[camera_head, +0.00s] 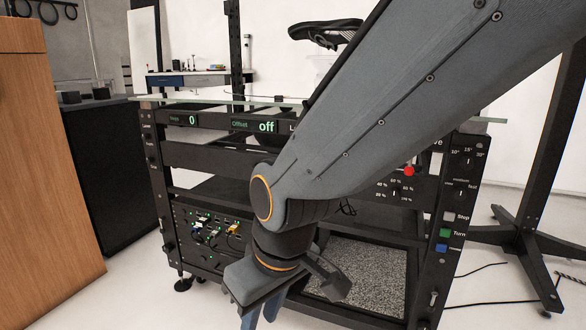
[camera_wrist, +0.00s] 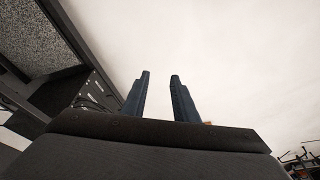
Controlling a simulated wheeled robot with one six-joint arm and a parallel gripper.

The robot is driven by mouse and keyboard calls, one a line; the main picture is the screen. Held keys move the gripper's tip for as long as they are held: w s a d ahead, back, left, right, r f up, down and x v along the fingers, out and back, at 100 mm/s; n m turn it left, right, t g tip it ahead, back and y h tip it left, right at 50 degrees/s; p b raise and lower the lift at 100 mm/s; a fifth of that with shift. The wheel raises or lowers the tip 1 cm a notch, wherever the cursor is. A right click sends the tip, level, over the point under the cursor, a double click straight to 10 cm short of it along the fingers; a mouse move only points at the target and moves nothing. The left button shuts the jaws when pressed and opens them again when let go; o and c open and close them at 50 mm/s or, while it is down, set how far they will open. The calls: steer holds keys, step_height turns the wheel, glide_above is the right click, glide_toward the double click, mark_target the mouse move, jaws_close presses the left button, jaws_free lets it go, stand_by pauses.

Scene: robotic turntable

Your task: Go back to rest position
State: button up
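My gripper (camera_head: 262,312) hangs low in front of the rack, pointing down, at the bottom of the head view. In the wrist view my gripper (camera_wrist: 158,98) shows two blue fingers standing apart, with nothing between them but pale floor. My arm comes in from the upper right and hides the middle of the rack. The turntable rack (camera_head: 205,121) is a black frame with a glass top and green readouts saying "0" and "off". Its right post carries knobs and the Stop button (camera_head: 449,217), Turn button (camera_head: 445,233) and a blue button (camera_head: 441,248).
A wooden cabinet (camera_head: 45,160) stands close on the left. A grey speckled panel (camera_head: 365,275) sits low in the rack, just right of my gripper. A black stand (camera_head: 530,235) and cables (camera_head: 495,302) are at the right. The pale floor at lower left is clear.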

steer(key=s+d+r+m+g+p, duration=0.15)
steer(key=s+d+r, duration=0.25)
steer(key=s, duration=0.5)
steer(key=d+r+m+h+p, duration=0.1)
steer(key=d+r+m+p, duration=0.2)
steer(key=d+r+p, duration=0.7)
steer(key=d+r+m+h+p, duration=0.1)
steer(key=d+r+m+p, duration=0.3)
steer(key=d+r+p, duration=0.6)
step_height(320, 180, up, 8)
steer(key=p, duration=1.7)
steer(key=shift+d, duration=0.2)
steer(key=shift+w+g, duration=0.1)
steer(key=shift+g, duration=0.15)
